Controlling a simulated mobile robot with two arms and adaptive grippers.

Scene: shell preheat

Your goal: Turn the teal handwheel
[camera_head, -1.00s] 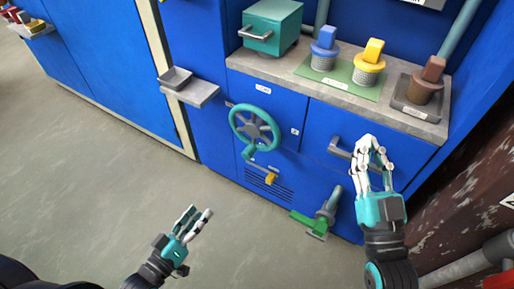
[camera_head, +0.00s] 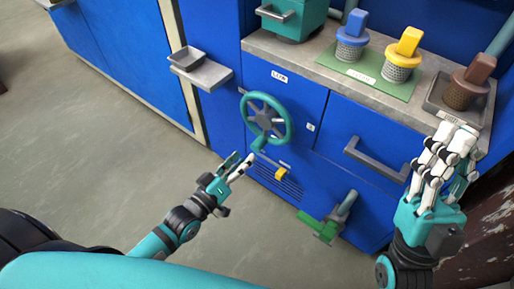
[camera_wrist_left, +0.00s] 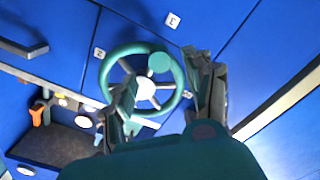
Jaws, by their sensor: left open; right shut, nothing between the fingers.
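The teal handwheel (camera_head: 266,118) is mounted on the blue cabinet front, with grey spokes and a hub. My left gripper (camera_head: 240,165) is open and empty, just below and left of the wheel in the head view. In the left wrist view the handwheel (camera_wrist_left: 143,84) shows beyond and between the open fingers (camera_wrist_left: 165,95), with a round teal knob on its upper rim. I cannot tell whether a finger touches the rim. My right gripper (camera_head: 446,160) is shut and empty, to the right near the counter's edge.
A grey drawer handle (camera_head: 376,158) is right of the wheel. A grey shelf (camera_head: 203,75) juts out at left. Blue, yellow and brown capped pieces stand on the counter (camera_head: 290,55). The floor at left is clear.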

